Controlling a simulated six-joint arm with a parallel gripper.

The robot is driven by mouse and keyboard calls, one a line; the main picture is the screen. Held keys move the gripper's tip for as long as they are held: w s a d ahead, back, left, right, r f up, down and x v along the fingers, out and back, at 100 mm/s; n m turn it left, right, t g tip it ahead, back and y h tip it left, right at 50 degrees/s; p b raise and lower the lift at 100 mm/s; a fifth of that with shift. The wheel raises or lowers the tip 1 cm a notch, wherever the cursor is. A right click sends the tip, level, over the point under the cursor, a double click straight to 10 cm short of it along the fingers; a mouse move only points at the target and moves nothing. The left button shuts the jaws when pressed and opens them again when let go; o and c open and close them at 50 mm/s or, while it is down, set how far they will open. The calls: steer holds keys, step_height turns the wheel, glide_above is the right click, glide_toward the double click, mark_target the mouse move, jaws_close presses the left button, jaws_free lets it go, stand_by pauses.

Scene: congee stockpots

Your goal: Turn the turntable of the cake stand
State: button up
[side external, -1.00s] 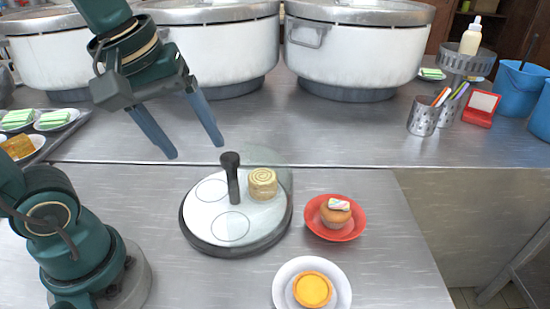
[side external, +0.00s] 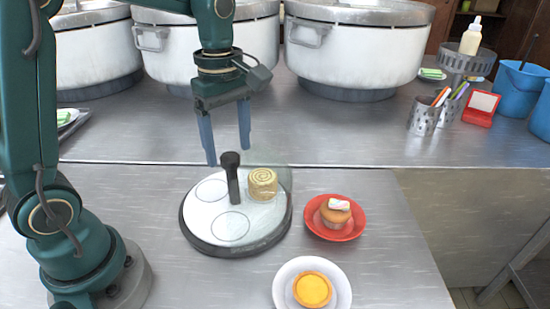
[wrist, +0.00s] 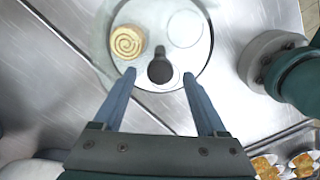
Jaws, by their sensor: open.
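The cake stand's turntable (side external: 208,218) is a white disc with a dark rim, circle outlines and an upright black handle (side external: 232,180). It also shows in the wrist view (wrist: 188,58), with the handle's knob (wrist: 160,70) seen from above. A swirled roll cake (side external: 263,183) sits on the disc, right of the handle, behind a clear cover; it also shows in the wrist view (wrist: 127,41). My gripper (side external: 229,158) is open and empty, pointing down, above and slightly behind the handle. In the wrist view the knob lies ahead, between the lines of the fingertips (wrist: 160,74).
A muffin on a red plate (side external: 358,222) stands right of the turntable, and a tart on a white plate (side external: 340,284) in front. Large stockpots (side external: 352,58) line the back. Metal cups (side external: 423,116) and blue buckets (side external: 515,90) are at the right.

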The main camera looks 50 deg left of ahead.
steer(key=shift+f, duration=0.75)
jaws_close()
stand_by(0.9)
